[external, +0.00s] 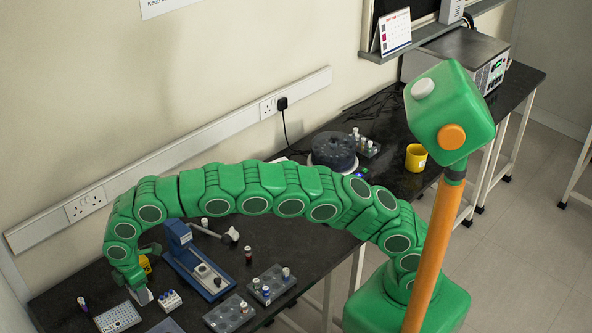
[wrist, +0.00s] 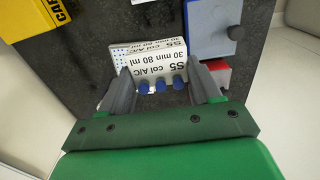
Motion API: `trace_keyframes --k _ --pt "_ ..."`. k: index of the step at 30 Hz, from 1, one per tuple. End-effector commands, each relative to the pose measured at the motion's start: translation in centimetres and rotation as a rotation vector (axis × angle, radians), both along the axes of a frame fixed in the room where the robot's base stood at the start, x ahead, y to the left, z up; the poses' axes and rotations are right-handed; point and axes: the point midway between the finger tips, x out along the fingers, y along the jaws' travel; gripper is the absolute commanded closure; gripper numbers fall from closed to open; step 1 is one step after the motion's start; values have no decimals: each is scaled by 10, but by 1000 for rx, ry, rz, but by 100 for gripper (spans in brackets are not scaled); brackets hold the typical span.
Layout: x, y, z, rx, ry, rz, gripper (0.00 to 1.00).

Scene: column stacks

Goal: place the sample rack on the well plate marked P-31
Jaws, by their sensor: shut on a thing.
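My gripper (wrist: 163,78) is shut on the white sample rack (wrist: 160,63), which shows between its two grey fingers in the wrist view. The rack has printed text reading "S5", "30 min 80 ml" and a row of blue-capped tubes. In the external view my gripper (external: 143,296) is low at the left end of the dark bench, and the held rack is hard to make out there. A white plate with rows of dots (external: 115,319) lies just left of my gripper. I cannot read any P-31 mark.
A white rack with red-marked tubes (external: 169,301) stands close right of my gripper. A blue device (external: 190,255) is behind it. A small dark-capped tube (external: 82,303) stands left of the plate. Tube holders (external: 272,284) stand further right.

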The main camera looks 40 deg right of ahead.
Motion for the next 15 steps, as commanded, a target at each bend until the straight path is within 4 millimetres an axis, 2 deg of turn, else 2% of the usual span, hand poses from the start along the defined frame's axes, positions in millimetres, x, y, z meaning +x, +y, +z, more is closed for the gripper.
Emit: trace_keyframes --k 8,15 --pt "13 16 -14 -1 1 1 68" --pt "23 26 -34 -3 3 -1 68"
